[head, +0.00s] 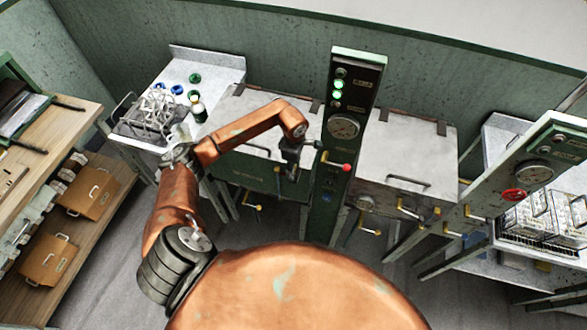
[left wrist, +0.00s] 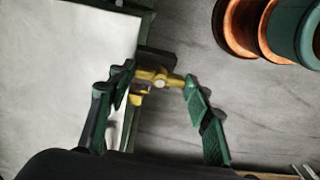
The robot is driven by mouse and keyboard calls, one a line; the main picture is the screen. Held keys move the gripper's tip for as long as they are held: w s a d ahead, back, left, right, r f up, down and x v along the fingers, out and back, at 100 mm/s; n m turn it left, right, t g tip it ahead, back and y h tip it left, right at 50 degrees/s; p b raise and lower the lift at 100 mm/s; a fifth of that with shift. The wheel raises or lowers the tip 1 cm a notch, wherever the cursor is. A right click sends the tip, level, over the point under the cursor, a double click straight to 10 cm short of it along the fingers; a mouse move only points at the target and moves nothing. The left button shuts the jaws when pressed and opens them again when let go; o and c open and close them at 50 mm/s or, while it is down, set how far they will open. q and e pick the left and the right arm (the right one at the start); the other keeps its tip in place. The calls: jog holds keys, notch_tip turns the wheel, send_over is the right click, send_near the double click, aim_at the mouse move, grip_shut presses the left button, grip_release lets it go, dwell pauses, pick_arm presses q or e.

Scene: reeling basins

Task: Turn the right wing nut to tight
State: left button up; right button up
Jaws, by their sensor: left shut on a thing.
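In the left wrist view a yellow wing nut (left wrist: 160,77) sits on a dark block at the edge of a pale lid (left wrist: 70,60). My left gripper (left wrist: 158,84) has its two green fingers on either side of the wing nut, shut on its wings. In the head view my left gripper (head: 289,162) reaches down at the right front of the left basin (head: 245,125). The wing nut is hard to make out there behind the gripper. My right gripper is not in view.
A dark green post (head: 325,205) with a gauge (head: 343,127), green lamps and a red-knobbed lever (head: 346,168) stands close right of my left gripper. A second basin (head: 405,145) with yellow handles stands beyond it. A side table (head: 215,65) holds bottles and a rack.

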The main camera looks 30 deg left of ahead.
pick_arm(q)
jog(key=shift+f+m+b, duration=0.15)
jog(key=shift+m+b, duration=0.25)
jog(key=shift+b, duration=0.25)
jog(key=m+b, duration=0.9)
jog(key=b, duration=0.2)
jog(key=shift+f, duration=0.1)
jog(key=m+b, duration=0.3)
jog(key=m, duration=0.1)
jog(key=shift+m+b, duration=0.3)
jog(key=shift+m, duration=0.1)
jog(key=shift+m+b, duration=0.9)
jog(key=shift+m, duration=0.6)
jog(key=shift+r, duration=0.2)
jog(key=o, duration=1.2)
jog(key=shift+c, duration=0.2)
